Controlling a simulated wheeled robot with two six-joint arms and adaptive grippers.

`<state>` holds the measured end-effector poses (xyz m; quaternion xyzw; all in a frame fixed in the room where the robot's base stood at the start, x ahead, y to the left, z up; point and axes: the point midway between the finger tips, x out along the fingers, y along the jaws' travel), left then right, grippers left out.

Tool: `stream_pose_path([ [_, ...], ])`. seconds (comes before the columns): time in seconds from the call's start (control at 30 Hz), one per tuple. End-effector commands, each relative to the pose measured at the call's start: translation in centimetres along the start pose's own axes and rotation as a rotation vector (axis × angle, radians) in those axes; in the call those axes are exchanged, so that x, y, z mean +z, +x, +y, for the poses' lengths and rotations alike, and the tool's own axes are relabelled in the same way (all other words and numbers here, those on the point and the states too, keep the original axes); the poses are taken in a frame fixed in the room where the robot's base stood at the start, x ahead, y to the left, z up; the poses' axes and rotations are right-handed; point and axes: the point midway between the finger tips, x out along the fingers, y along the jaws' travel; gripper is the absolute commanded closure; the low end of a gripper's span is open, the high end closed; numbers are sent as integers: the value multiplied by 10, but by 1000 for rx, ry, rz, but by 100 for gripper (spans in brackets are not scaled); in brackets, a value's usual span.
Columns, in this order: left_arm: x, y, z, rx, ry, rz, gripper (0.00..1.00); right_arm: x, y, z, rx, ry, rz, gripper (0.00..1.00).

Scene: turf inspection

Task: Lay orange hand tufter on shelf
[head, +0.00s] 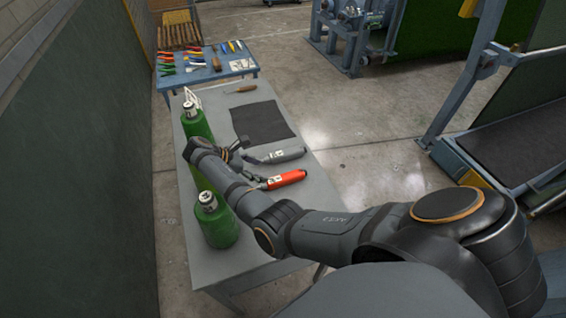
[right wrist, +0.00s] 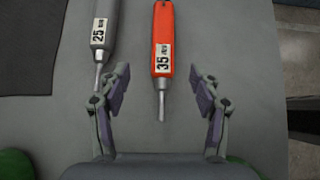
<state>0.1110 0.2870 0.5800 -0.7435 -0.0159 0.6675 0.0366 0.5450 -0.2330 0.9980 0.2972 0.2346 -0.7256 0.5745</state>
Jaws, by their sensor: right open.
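The orange hand tufter (head: 287,178) lies on the grey table (head: 312,190), with a thin metal shaft at one end. In the right wrist view the orange hand tufter (right wrist: 163,38) bears a white "35" label, and its shaft points toward my gripper. My right gripper (head: 254,168) is open and empty over the table. In the right wrist view my right gripper (right wrist: 165,78) has its fingers spread to either side of the tufter's shaft, with a gap on both sides. My left gripper is out of view. I cannot surely make out the shelf.
A grey tufter (head: 284,155) labelled "25" lies beside the orange one. Two green bottles (head: 195,122) (head: 216,222) stand close to my right forearm. A dark mat (head: 262,122) and a wooden-handled tool (head: 241,89) lie farther back. A blue table (head: 245,72) holds several tools.

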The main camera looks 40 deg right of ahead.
Motion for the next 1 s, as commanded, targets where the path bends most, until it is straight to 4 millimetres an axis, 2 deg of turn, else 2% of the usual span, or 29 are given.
stream_pose_path([
  [0.17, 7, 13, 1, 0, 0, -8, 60, -3, 24, -1, -3, 3, 0, 36],
  [0.3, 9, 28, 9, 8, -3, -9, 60, -4, 50, -1, -3, 4, 0, 36],
  [0.5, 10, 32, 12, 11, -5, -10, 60, -2, 59, -2, -3, 3, 1, 36],
  [0.73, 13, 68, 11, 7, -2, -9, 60, -8, 100, -8, -3, 5, 2, 36],
  [0.83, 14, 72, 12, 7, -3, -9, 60, -5, 107, -8, -3, 5, 2, 36],
  [1.0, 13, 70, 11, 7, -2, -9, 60, -2, 106, -8, -3, 4, 3, 36],
])
